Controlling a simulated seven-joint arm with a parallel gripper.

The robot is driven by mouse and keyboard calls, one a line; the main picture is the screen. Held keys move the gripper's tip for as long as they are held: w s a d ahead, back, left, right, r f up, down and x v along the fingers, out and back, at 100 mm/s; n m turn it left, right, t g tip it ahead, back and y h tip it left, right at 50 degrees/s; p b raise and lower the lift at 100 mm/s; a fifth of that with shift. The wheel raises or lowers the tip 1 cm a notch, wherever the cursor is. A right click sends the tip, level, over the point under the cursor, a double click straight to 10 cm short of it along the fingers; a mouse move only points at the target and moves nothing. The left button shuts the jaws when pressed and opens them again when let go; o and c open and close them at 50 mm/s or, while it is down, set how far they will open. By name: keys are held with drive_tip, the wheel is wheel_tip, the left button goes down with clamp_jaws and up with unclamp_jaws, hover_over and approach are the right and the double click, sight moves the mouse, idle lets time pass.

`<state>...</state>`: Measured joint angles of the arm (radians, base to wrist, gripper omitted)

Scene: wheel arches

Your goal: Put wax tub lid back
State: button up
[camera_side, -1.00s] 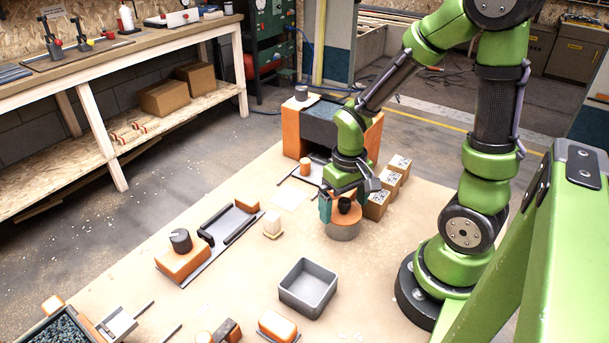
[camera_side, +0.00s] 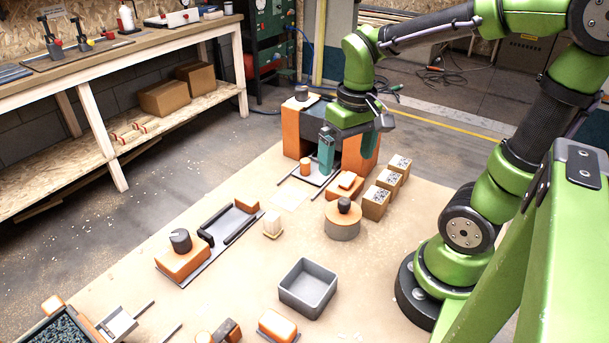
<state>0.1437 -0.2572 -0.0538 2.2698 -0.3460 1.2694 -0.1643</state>
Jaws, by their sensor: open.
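The wax tub (camera_side: 342,231) is a round grey-brown tub standing on the tan work surface, right of centre. Its orange lid (camera_side: 339,211) with a dark knob (camera_side: 344,204) lies on top of the tub and appears level. Whether it is fully seated I cannot tell. My gripper (camera_side: 347,164) is open and empty, above and behind the tub, clear of the knob. Its two teal fingers are spread wide, in front of the orange and dark box.
An open grey bin (camera_side: 308,287) stands in front of the tub. Several small cartons (camera_side: 376,202) stand in a row to its right. An orange block (camera_side: 345,185) lies behind it. An orange-and-dark box (camera_side: 295,130) stands at the back. Bare surface lies between tub and bin.

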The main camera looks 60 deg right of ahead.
drive_tip(key=s+a+r+t+y, duration=0.1)
drive_tip(key=a+r+t, duration=0.5)
drive_tip(key=a, duration=0.2)
drive_tip(key=shift+t+y, duration=0.3)
drive_tip(key=shift+y, duration=0.1)
